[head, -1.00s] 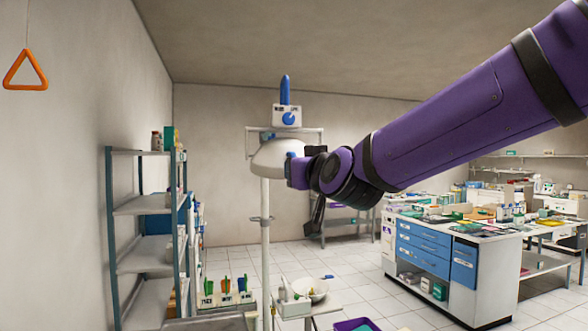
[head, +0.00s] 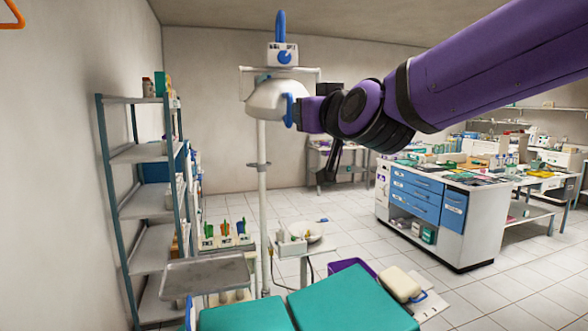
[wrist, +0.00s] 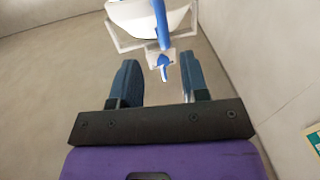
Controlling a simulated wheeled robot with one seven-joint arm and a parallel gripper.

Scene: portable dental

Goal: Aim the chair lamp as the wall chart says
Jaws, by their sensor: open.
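The chair lamp has a white dome (head: 272,99) on a white pole, with a white box (head: 283,55) above it carrying a blue knob and an upright blue handle. A blue part (head: 289,110) shows at the dome's right side. My gripper (head: 300,113) is beside that side; contact cannot be told there. In the wrist view, my gripper (wrist: 160,78) is open, its dark blue fingers apart, with the lamp (wrist: 125,17) and its blue parts beyond and between them. A cut-off coloured sheet (wrist: 313,140) at the right edge may be the wall chart; its content is unreadable.
A teal chair (head: 345,304) fills the bottom front. A metal tray (head: 205,276) and a shelf rack (head: 140,153) stand at left.

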